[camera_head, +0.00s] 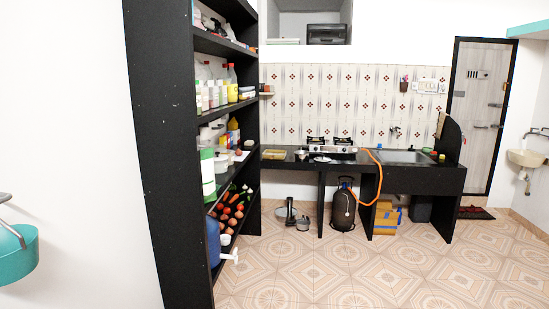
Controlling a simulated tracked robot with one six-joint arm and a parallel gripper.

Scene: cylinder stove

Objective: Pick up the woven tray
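A small flat yellow-brown tray (274,154) lies at the left end of the black counter (290,164), close to the tall shelf. It is the thing that looks most like the woven tray, but it is too small in the picture to make out a weave. It seems to lie flat. My gripper is not in view.
A tall black shelf (165,150) full of bottles and vegetables stands at the left. A gas stove (331,147) and a sink (405,157) share the counter. A gas cylinder (343,207) with an orange hose stands below. The tiled floor (350,270) in front is clear.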

